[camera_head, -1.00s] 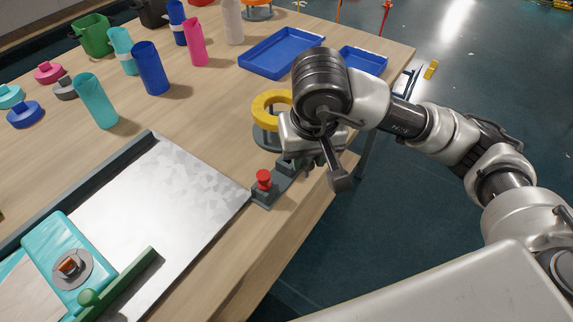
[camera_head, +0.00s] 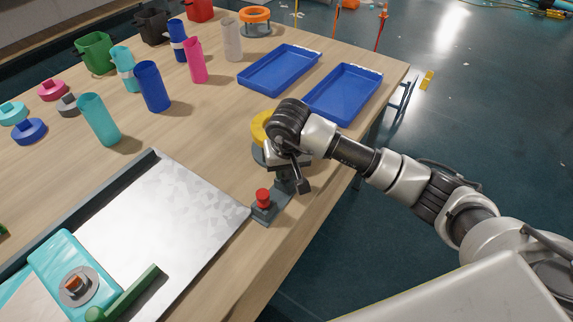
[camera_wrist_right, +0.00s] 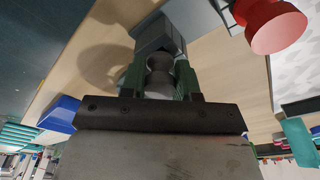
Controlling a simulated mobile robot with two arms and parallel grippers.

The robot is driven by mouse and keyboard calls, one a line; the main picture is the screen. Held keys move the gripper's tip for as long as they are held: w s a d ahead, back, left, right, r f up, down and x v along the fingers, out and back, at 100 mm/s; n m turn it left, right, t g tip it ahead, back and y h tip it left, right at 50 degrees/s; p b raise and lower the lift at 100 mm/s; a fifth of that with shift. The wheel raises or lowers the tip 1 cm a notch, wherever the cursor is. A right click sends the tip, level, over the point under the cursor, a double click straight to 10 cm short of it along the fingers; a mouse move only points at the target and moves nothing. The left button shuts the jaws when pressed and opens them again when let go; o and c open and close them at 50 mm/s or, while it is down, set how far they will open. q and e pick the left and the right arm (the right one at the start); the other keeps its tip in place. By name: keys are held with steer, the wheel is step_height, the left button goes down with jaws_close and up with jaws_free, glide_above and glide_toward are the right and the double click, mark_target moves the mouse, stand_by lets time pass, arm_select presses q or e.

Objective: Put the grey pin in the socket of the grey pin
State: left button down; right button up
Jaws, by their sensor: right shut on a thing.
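The grey pin (camera_wrist_right: 160,76) shows in the right wrist view between the two green fingers of my right gripper (camera_wrist_right: 160,84). The gripper is shut on it. A grey socket block (camera_wrist_right: 160,36) lies just beyond the pin; I cannot tell whether the pin's end is inside it. In the head view my right gripper (camera_head: 284,166) is over the far end of the dark grey holder (camera_head: 262,216) at the table's edge, and its wrist hides the pin. A red pin (camera_head: 263,197) stands upright at the near end. It also shows in the wrist view (camera_wrist_right: 274,24). My left gripper is not in view.
A yellow ring (camera_head: 261,128) on a grey stand is close behind my right wrist. Two blue trays (camera_head: 279,69) (camera_head: 343,95) lie beyond it. A silver plate (camera_head: 170,215) is left of the holder. Several cups and bottles (camera_head: 153,87) stand at the back left.

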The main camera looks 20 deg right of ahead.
steer(key=shift+f, duration=0.1)
steer(key=shift+f, duration=0.1)
steer(key=o, duration=0.9)
steer(key=shift+r, duration=0.3)
steer(key=r, duration=0.4)
steer(key=s+r+b, duration=0.1)
steer(key=r, duration=0.2)
steer(key=r+b, duration=0.1)
steer(key=r, duration=0.3)
steer(key=shift+s+a+r, duration=0.15)
steer(key=shift+s+r, duration=0.15)
steer(key=shift+s, duration=0.1)
